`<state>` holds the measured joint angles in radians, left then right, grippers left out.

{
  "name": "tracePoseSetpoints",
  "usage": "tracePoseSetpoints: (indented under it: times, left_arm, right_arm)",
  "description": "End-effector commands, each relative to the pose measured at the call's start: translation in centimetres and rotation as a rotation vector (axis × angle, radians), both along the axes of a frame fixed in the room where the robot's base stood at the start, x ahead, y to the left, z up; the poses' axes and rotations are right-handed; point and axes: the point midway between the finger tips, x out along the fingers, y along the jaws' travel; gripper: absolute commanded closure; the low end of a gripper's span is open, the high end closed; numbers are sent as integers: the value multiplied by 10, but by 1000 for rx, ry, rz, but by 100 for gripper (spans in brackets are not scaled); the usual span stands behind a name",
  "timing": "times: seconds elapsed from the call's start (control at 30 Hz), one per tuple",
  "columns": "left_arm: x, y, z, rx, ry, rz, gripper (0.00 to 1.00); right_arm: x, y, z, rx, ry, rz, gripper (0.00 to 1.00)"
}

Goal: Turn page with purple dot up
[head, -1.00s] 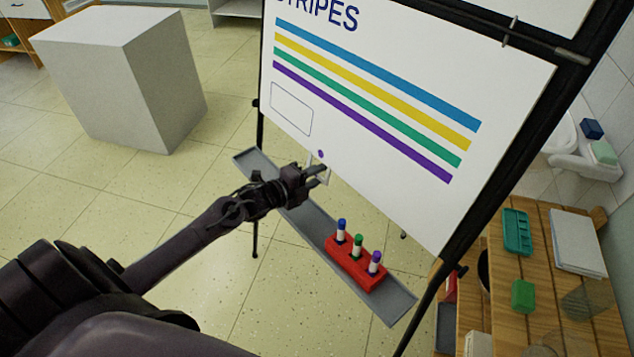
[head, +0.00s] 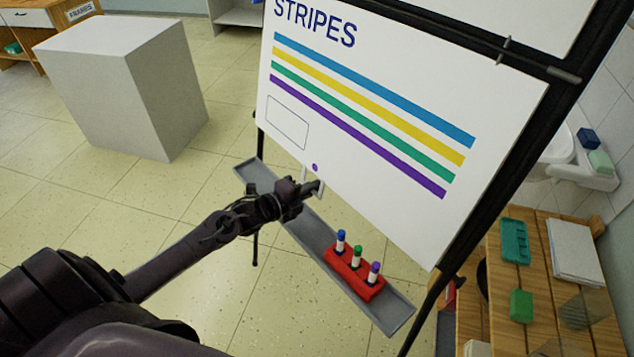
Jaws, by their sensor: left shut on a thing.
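The page (head: 350,175) hangs on a black easel and bears the word STRIPES, blue, yellow, green and purple stripes, and an empty outlined box. The purple dot (head: 315,167) is near its lower edge. My left gripper (head: 314,187) is at the lower edge, just below the dot. It is shut on a pale tab (head: 305,171) of the page, partly hidden by the fingers. My right gripper is not in view.
A grey easel tray (head: 309,240) runs below the page, with a red holder (head: 353,272) of blue, green and purple markers. A grey block (head: 125,85) stands at left. A wooden table (head: 505,285) is at right.

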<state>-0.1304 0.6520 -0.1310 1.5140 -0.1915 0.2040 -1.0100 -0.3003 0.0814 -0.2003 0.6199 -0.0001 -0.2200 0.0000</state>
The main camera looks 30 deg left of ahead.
Motion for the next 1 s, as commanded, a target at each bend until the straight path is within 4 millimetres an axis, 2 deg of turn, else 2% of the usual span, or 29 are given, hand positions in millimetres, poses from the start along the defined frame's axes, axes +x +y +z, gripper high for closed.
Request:
tracePoseSetpoints:
  times: [0.03,0.7,1.0]
  left_arm:
    - [-5,2,5,1,1,-1,100]
    - [-57,22,25,1,-7,-1,100]
    - [-64,25,24,1,-8,0,100]
  right_arm:
    - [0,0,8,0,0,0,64]
    - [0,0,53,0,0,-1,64]
    - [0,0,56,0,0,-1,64]
